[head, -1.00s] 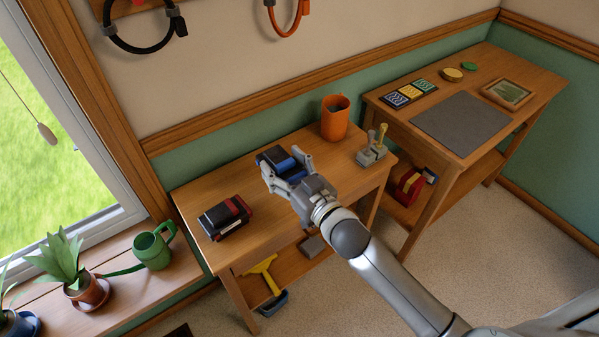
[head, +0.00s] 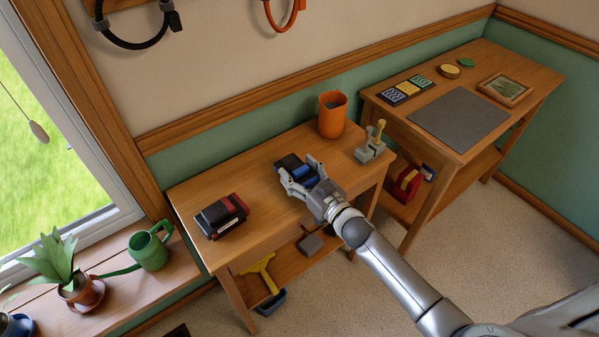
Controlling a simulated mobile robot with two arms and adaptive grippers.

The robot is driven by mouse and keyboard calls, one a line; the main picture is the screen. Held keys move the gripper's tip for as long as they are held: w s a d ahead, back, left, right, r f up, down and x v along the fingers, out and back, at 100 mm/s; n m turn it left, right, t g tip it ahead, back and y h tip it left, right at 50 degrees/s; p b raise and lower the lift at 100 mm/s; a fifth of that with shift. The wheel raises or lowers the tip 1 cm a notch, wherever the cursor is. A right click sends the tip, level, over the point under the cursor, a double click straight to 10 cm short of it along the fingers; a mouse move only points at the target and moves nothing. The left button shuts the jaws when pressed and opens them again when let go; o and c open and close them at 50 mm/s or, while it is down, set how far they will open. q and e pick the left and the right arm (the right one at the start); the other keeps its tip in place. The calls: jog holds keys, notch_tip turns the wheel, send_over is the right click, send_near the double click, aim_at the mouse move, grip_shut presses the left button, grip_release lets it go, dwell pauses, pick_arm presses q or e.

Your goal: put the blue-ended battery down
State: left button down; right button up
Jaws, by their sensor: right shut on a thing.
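The blue-ended battery (head: 288,162), a black block with a blue end, is between the fingers of my right gripper (head: 298,173), over the middle of the left wooden table (head: 262,182). My right gripper is shut on it, its fingers along the battery's sides. I cannot tell whether the battery's underside touches the tabletop. A red-ended black battery (head: 222,216) lies at the table's left end, apart from the gripper. My left gripper is not in view.
An orange cup (head: 332,115) and a grey holder (head: 369,154) with upright pieces stand at the table's right end. Bare tabletop lies between the two batteries. A second table (head: 530,62) with a grey mat (head: 458,120) stands to the right.

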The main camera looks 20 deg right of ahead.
jog(key=o, duration=1.4)
jog(key=shift+f, duration=0.1)
jog(key=shift+s, duration=0.2)
jog(key=v, duration=1.1)
jog(key=shift+s+d, duration=0.15)
jog(key=shift+s, duration=0.2)
